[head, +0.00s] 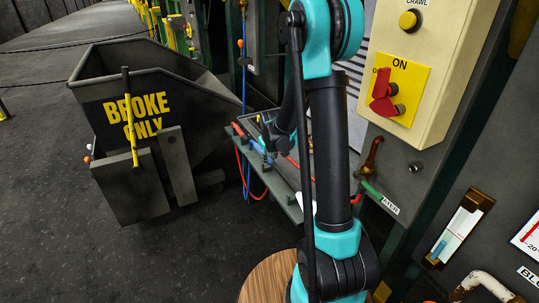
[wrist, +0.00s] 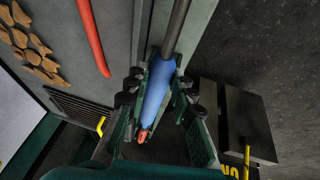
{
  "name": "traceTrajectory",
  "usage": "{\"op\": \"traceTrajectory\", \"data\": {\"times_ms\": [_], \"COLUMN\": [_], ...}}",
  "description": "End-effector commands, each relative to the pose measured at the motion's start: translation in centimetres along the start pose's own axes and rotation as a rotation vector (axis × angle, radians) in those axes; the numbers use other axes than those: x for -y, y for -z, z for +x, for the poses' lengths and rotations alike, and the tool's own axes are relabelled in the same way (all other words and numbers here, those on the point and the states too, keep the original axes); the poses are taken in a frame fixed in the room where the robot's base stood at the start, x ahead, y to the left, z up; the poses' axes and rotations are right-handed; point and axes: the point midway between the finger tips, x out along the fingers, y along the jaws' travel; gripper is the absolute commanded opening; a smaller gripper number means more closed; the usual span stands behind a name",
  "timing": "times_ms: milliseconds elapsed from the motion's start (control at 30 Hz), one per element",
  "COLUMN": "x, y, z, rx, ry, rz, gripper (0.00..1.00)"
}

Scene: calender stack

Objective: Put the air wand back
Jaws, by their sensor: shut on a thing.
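In the wrist view my gripper (wrist: 158,88) is shut on the air wand (wrist: 157,82), its fingers on both sides of the blue handle. The wand has a grey metal tube (wrist: 176,32) running up the picture and an orange-red end (wrist: 144,134) near the bottom. In the head view my gripper (head: 270,143) is small and partly hidden by my arm, over a narrow grey-green shelf (head: 285,198). A small blue piece near it may be part of the wand. I cannot tell whether the wand touches the shelf.
A dark "BROKE ONLY" bin (head: 190,150) stands at left, with a yellow-handled bar on it. A control box with a red switch (head: 383,92) is at right.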

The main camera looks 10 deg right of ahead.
Motion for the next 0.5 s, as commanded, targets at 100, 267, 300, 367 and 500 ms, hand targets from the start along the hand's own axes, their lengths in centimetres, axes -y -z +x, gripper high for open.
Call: {"op": "traceTrajectory", "data": {"times_ms": [100, 267, 300, 367, 500], "x": [0.1, 0.3, 0.3, 0.4, 0.5], "y": [-0.3, -0.7, -0.8, -0.9, -1.1], "z": [0.8, 1.8, 2.0, 2.3, 2.8], "rx": [0.000, 0.000, 0.000, 0.000, 0.000], "ry": [0.000, 0.000, 0.000, 0.000, 0.000], "rz": [0.000, 0.000, 0.000, 0.000, 0.000], "gripper": [0.00, 0.00, 0.00, 0.00, 0.00]}}
